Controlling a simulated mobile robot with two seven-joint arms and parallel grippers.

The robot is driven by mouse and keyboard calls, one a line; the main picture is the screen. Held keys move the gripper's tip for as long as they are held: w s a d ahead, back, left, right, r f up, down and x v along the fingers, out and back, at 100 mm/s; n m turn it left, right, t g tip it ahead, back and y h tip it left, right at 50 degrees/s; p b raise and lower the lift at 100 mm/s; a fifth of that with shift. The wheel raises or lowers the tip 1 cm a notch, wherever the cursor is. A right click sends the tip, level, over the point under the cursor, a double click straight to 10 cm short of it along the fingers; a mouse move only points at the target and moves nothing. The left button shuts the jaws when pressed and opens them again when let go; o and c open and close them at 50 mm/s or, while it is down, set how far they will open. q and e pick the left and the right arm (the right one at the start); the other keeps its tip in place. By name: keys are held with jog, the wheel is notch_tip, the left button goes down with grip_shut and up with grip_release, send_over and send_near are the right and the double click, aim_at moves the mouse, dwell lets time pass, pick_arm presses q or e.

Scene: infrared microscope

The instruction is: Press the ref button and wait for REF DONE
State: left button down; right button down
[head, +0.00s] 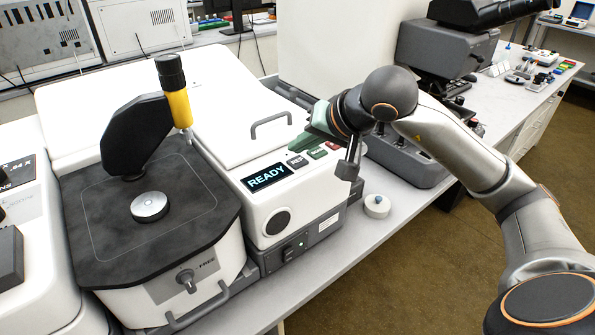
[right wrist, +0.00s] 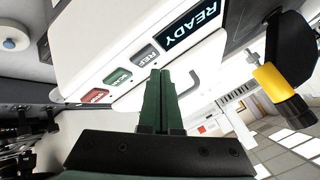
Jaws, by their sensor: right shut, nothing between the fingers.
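The microscope's white front panel carries a display (head: 268,177) that reads READY; it also shows upside down in the right wrist view (right wrist: 193,26). Beside it is the grey REF button (head: 297,161), with a green button (head: 317,153) and a red button (head: 332,146) further right. In the right wrist view the REF button (right wrist: 144,57) lies just left of my fingertips. My right gripper (head: 299,143) is shut and empty, its green fingers close by the REF button. I cannot tell whether they touch the panel. My left gripper is not in view.
A grey handle (head: 270,125) stands on the white lid behind the buttons. The dark stage (head: 100,225) with a yellow and black column (head: 178,100) is at left. A small round white container (head: 377,206) sits on the bench, right of the instrument.

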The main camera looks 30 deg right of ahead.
jog(key=shift+f, duration=0.1)
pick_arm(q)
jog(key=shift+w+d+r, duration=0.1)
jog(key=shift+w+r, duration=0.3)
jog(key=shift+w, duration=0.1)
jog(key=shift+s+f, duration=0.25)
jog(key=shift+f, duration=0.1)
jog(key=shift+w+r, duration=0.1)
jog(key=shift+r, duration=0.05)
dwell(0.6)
pick_arm(e)
jog(key=shift+f, duration=0.15)
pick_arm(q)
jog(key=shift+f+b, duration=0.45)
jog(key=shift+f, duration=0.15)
pick_arm(e)
jog(key=shift+f, duration=0.3)
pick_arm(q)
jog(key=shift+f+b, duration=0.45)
pick_arm(e)
jog(key=shift+f, duration=0.4)
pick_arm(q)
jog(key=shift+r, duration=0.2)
pick_arm(e)
jog(key=shift+r, duration=0.15)
pick_arm(q)
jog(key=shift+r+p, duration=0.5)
jog(key=shift+p, duration=0.1)
pick_arm(e)
jog(key=shift+r, duration=0.65)
